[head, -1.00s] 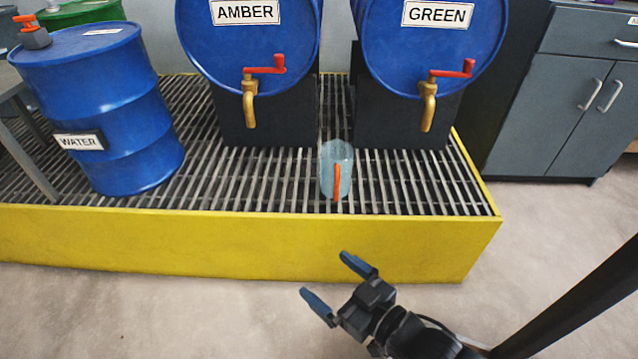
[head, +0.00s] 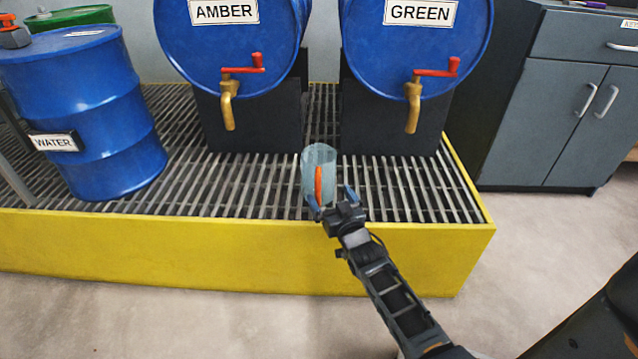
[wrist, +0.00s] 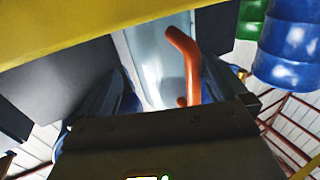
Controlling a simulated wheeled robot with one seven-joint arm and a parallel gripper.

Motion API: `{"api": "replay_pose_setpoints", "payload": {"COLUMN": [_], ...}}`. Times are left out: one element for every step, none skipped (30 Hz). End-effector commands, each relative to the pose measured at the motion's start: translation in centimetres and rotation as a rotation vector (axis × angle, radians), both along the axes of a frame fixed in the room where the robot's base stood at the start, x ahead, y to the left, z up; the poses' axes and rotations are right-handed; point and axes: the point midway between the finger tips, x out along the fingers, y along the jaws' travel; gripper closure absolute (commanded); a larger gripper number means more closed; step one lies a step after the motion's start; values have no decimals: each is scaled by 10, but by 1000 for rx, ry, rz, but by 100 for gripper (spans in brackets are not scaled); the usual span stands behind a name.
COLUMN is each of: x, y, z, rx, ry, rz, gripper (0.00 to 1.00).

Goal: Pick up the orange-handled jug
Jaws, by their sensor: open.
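The jug (head: 312,164) is clear pale blue and stands upright on the grating near its front edge. Its orange handle (head: 318,184) faces me. My gripper (head: 332,197) is open at the front of the jug, with its blue fingertips around the handle's lower part in the head view. In the wrist view the orange handle (wrist: 188,62) lies between the two open fingers, nearer the right one, with the clear jug body (wrist: 150,62) behind it. I cannot tell whether a finger touches the handle or jug.
The yellow-rimmed spill platform (head: 230,245) runs across the front. Blue AMBER (head: 225,50) and GREEN (head: 420,50) drums with brass taps (head: 228,104) stand behind the jug. A blue WATER drum (head: 90,115) is at left, and a grey cabinet (head: 570,110) at right.

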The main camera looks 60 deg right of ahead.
Motion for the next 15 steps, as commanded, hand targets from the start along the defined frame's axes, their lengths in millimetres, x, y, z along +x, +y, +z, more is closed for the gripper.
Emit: {"api": "replay_pose_setpoints", "payload": {"x": [4, 7, 11, 14, 18, 22, 25, 27, 30, 32, 34, 35, 35, 36, 36], "y": [-4, -6, -10, -13, -16, -21, -24, -26, -29, -31, -33, -34, -34, -35, -35], "z": [0, 0, 1, 2, 2, 3, 4, 3, 4, 4, 4, 4, 4, 4, 4], "rx": [-1, 0, -2, -3, -2, -1, -1, 0, -1, -1, 0, 0, 1, 1, 1], "ry": [-1, -1, -2, -3, -2, -1, -1, 0, -1, -1, 0, 0, 1, 1, 1], "rz": [0, 0, 0, 0, 0, 0, 0, 0, 0, 0, 0, 0, 0, 0, 0], "gripper": [0, 0, 0, 0, 0, 0, 0, 0, 0, 0, 0, 0, 0, 0, 0]}}
